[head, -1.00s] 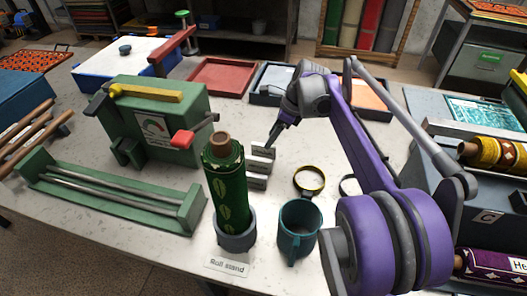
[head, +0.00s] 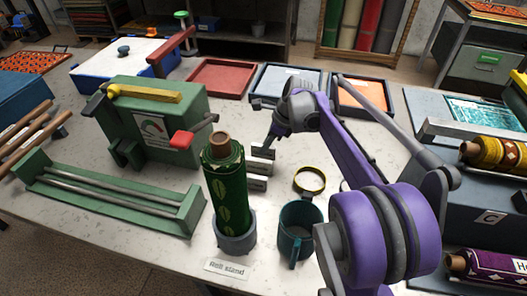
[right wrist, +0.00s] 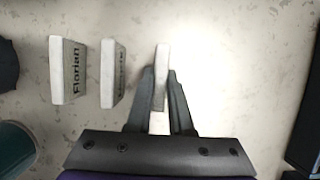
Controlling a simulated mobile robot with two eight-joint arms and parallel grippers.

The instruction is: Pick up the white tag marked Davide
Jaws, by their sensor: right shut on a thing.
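My right gripper (right wrist: 160,105) is shut on a white tag (right wrist: 162,62), which stands edge-on between the fingers in the right wrist view. Its lettering is hidden, so I cannot read its name. Two more pale tags stand to its left: one reads Florian (right wrist: 68,72), and the middle tag (right wrist: 113,73) has lettering too blurred to read. In the head view the right gripper (head: 269,147) is at the rearmost tag of the short row, behind the middle tag (head: 257,168) and the front tag (head: 255,184). I cannot tell whether the held tag touches the table. My left gripper is not in view.
A green roll (head: 225,185) stands upright in a grey stand left of the tags. A teal mug (head: 298,230) and a yellow ring (head: 309,180) are in front and right. A green machine (head: 160,125) is left. Trays, one red (head: 222,76), lie behind.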

